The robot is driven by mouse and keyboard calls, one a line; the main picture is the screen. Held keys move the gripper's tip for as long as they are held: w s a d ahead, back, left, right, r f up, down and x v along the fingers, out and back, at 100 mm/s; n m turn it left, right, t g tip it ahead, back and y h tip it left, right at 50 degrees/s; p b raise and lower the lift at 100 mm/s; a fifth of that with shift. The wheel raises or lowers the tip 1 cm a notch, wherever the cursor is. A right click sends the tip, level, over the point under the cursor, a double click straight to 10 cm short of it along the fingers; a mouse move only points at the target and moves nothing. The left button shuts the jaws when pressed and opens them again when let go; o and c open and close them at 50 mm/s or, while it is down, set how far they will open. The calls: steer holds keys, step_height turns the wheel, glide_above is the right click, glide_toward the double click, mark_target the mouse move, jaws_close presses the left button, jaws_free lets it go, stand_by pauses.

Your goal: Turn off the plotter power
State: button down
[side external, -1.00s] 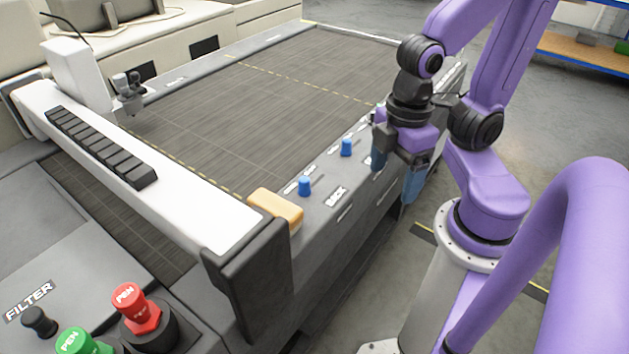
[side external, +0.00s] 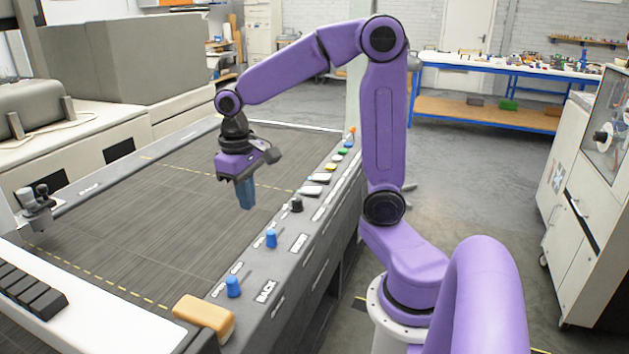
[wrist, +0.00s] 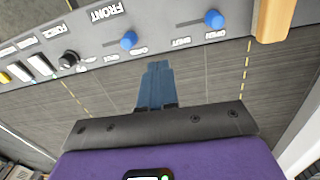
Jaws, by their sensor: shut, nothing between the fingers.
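The plotter's bed (side external: 130,225) is a large dark, slatted surface. Its grey control strip (side external: 252,281) runs along the edge nearest my base. On the strip are two blue knobs (side external: 233,287) (side external: 271,238), a black knob (side external: 296,204) and white rocker-like switches (side external: 314,191). I cannot tell which control is the power. My gripper (side external: 246,203) is shut and empty, pointing down above the bed, left of the strip. In the wrist view its fingers (wrist: 156,72) point toward the strip, near a blue knob (wrist: 128,40), apart from it. The black knob (wrist: 68,58) also shows there.
A tan block (side external: 204,314) sits at the near end of the strip, beside the white gantry (side external: 75,322). Small yellow, green and orange controls (side external: 343,152) lie at the far end. A wheeled cabinet (side external: 580,190) stands right.

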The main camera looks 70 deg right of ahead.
steer(key=w+d+m, duration=0.5)
steer(key=d+m, duration=0.1)
steer(key=d, duration=0.4)
steer(key=r+m+g, duration=0.1)
steer(key=m+g, duration=0.1)
steer(key=m, duration=0.9)
glide_above(316, 189)
steer(key=w, duration=0.3)
steer(key=shift+s+d+y, duration=0.15)
steer(key=shift+y, duration=0.15)
steer(key=f, duration=0.4)
steer(key=s+f, duration=0.1)
steer(key=f, duration=0.4)
steer(key=s+f, duration=0.1)
steer(key=f, duration=0.3)
steer(key=shift+s+f, duration=0.1)
steer(key=shift+f, duration=0.3)
steer(key=shift+t, duration=0.3)
